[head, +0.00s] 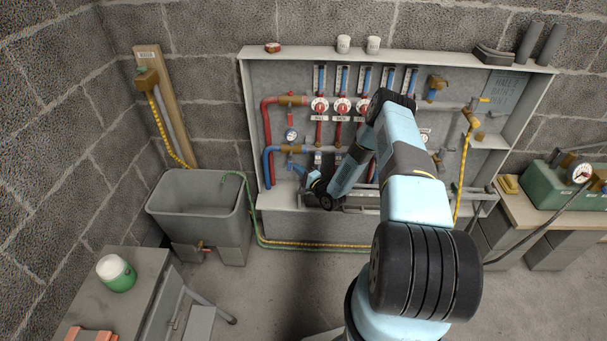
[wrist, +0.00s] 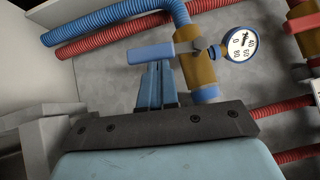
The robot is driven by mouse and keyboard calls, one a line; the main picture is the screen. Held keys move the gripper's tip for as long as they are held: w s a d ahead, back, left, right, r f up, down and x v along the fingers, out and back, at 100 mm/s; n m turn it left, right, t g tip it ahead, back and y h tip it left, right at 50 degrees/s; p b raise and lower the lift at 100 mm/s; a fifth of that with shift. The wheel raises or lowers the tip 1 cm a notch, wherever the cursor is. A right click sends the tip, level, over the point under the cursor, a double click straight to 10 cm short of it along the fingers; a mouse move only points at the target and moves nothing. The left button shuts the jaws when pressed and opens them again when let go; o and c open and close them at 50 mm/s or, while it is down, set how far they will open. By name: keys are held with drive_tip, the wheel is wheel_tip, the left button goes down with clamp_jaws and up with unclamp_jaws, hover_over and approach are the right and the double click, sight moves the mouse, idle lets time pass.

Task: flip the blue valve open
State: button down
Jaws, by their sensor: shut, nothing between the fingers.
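The blue valve in the wrist view has a brass body (wrist: 197,72) on the end of a blue corrugated pipe. Its blue lever (wrist: 150,52) sticks out to the left, crosswise to the body. In the head view the valve (head: 290,148) sits at the left of the panel, with its lever pointing down. My gripper (wrist: 157,66) is shut and empty, its fingertips right at the lever's lower edge in the wrist view; I cannot tell if they touch. In the head view my gripper (head: 298,169) is just below the valve, close to the lever.
A blue-rimmed gauge (wrist: 240,44) sits right beside the valve. Red pipes (wrist: 292,107) run close by, and a red-line valve (head: 291,100) is above. A grey sink (head: 198,202) stands left of the panel. The floor in front is partly clear.

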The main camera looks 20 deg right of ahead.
idle(0.3)
drive_tip(key=shift+w+a+f, duration=0.15)
drive_tip(key=shift+a+f, duration=0.05)
drive_tip(key=shift+a, duration=0.2)
